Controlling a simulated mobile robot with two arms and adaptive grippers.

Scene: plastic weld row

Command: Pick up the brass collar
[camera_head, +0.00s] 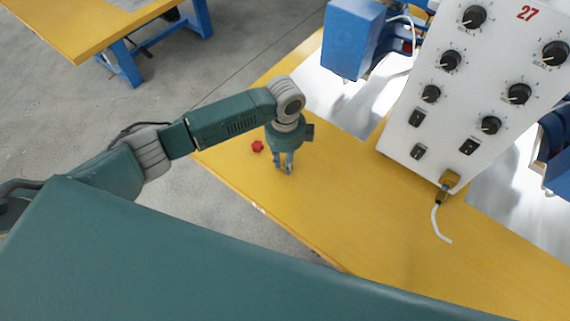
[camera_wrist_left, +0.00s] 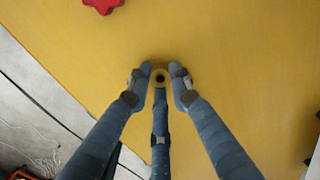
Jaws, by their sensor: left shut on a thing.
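My left gripper (camera_head: 286,170) points down at the yellow table (camera_head: 345,200), close to its left end. In the left wrist view its fingers (camera_wrist_left: 160,78) close around the small round brass collar (camera_wrist_left: 160,76), which has a dark hole in its middle. The collar is between the fingertips, and I cannot tell whether it still touches the table. In the head view the collar is too small and hidden by the fingers to make out. My right gripper is not in view.
A red star-shaped knob (camera_head: 257,146) lies on the table beside the left gripper; it also shows in the left wrist view (camera_wrist_left: 103,4). A white control panel (camera_head: 470,90) with black dials and a blue machine (camera_head: 352,40) stand behind. The table's front middle is clear.

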